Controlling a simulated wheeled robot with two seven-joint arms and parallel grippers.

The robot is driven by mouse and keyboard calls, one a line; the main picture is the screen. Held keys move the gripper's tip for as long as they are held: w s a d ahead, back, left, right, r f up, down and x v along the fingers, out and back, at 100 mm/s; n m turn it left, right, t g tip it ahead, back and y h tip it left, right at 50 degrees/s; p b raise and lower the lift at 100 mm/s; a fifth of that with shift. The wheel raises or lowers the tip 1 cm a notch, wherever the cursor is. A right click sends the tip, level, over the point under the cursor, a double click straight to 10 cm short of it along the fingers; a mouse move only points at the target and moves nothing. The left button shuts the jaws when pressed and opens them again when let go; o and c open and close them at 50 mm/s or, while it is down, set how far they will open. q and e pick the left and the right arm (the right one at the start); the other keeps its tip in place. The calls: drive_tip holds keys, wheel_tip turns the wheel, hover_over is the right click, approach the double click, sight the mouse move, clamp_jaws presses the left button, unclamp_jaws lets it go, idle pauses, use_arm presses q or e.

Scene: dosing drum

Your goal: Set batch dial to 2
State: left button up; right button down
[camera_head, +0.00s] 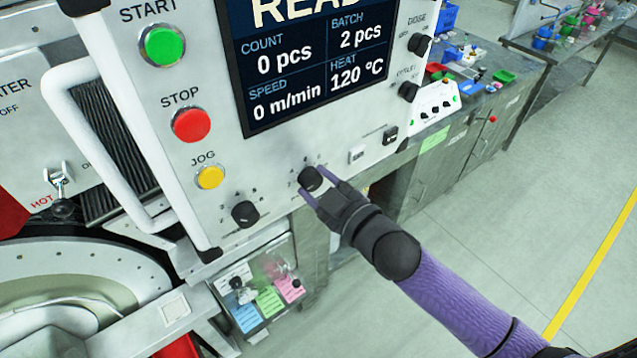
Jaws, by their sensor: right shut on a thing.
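The batch dial (311,178) is a black round knob low on the white control panel (215,140). My right gripper (312,184) comes in from the lower right and is shut on this dial, one finger on each side. The fingers hide part of the dial and some of its numbers. The dark screen (310,60) above it reads BATCH 2 pcs, COUNT 0 pcs, SPEED 0 m/min and HEAT 120 °C. My left gripper is not in view.
A second black knob (245,214) sits left of the dial. Green (162,45), red (191,124) and yellow (209,177) buttons line the panel's left side, beside a white handle (100,140). Small switches are to the dial's right. Open floor (480,260) lies at right.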

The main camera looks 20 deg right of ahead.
drive_tip(key=shift+c, duration=0.7)
unclamp_jaws()
drive_tip(key=shift+s+d+f, duration=0.1)
drive_tip(key=shift+s+d, duration=0.05)
drive_tip(key=shift+s, duration=0.25)
drive_tip(key=b+v, duration=0.2)
drive_tip(key=v, duration=0.7)
